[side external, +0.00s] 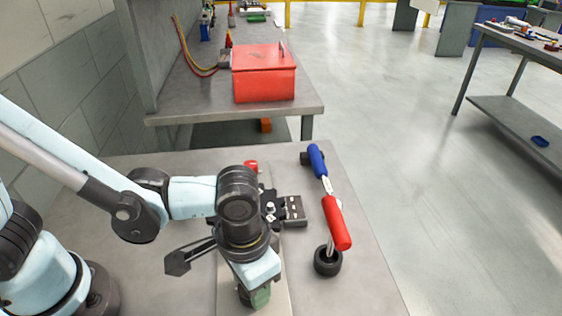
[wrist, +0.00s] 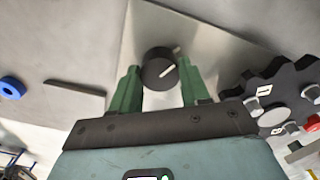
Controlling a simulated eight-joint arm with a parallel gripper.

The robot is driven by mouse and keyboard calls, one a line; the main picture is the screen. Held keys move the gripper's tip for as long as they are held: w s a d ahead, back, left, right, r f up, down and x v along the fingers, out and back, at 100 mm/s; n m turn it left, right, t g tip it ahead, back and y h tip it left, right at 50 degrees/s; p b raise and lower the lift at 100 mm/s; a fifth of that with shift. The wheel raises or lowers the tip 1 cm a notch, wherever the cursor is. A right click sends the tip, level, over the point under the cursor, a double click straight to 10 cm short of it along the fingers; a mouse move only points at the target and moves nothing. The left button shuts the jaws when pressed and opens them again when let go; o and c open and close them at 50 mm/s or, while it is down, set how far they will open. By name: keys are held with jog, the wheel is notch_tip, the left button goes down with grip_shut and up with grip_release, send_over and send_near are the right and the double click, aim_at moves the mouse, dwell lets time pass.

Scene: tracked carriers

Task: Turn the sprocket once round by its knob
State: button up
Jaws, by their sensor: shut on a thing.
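A black round knob (wrist: 158,70) with a white pointer line sits on a pale metal plate (wrist: 215,45) in the wrist view. My gripper (wrist: 160,82) has its green fingers on either side of this knob and is shut on it. The dark toothed sprocket (wrist: 272,98) lies to the right, with pale pieces and a red part (wrist: 313,122) on it, cut off by the frame edge. In the side view my gripper (side external: 259,296) points down at the near end of the plate (side external: 283,298), and it hides the black knob. The sprocket (side external: 270,208) shows partly behind my wrist.
A tool with a blue handle (side external: 317,160) and a red handle (side external: 336,222) lies right of the sprocket, near a black round piece (side external: 327,262). A red box (side external: 264,72) stands on the far bench. The near right tabletop is clear.

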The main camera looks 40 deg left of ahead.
jog(key=n, duration=0.5)
jog(key=shift+n, duration=0.3)
dwell(0.4)
jog(key=o, duration=1.1)
jog(key=shift+c, duration=0.2)
notch_tip(320, 180, up, 12)
jog(key=w+a+m+t, duration=0.1)
jog(key=w+a+t, duration=0.2)
jog(key=a, duration=0.7)
jog(key=w+a+f+m+t, duration=0.1)
jog(key=w+a+t, duration=0.3)
jog(key=a, duration=0.7)
jog(key=shift+w+a, duration=0.2)
jog(key=shift+a, duration=0.1)
